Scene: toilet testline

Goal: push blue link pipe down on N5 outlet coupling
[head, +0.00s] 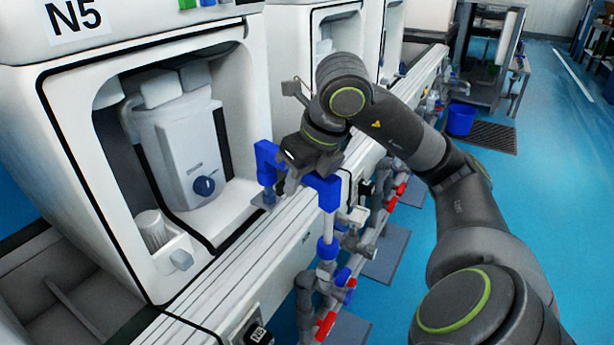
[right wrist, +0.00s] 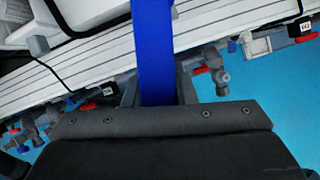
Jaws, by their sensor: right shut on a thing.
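The blue link pipe (head: 328,192) is in the head view in front of the N5 machine, its two ends pointing down. My right gripper (head: 292,172) is shut on its middle and hides part of it. In the right wrist view the pipe is a blue bar (right wrist: 153,45) running between the fingers. Its right end stands over a pale upright pipe with a blue collar (head: 327,248), which seems to be the outlet coupling. I cannot tell how deep the pipe is seated. Its left end (head: 268,160) is above the white ledge. My left gripper is out of view.
The white N5 machine (head: 150,42) stands at left, with a ribbed white ledge (head: 240,255) along its front. Grey piping with red valve handles (head: 326,325) runs below. A blue bucket (head: 461,119) stands far back. Blue floor is clear at right.

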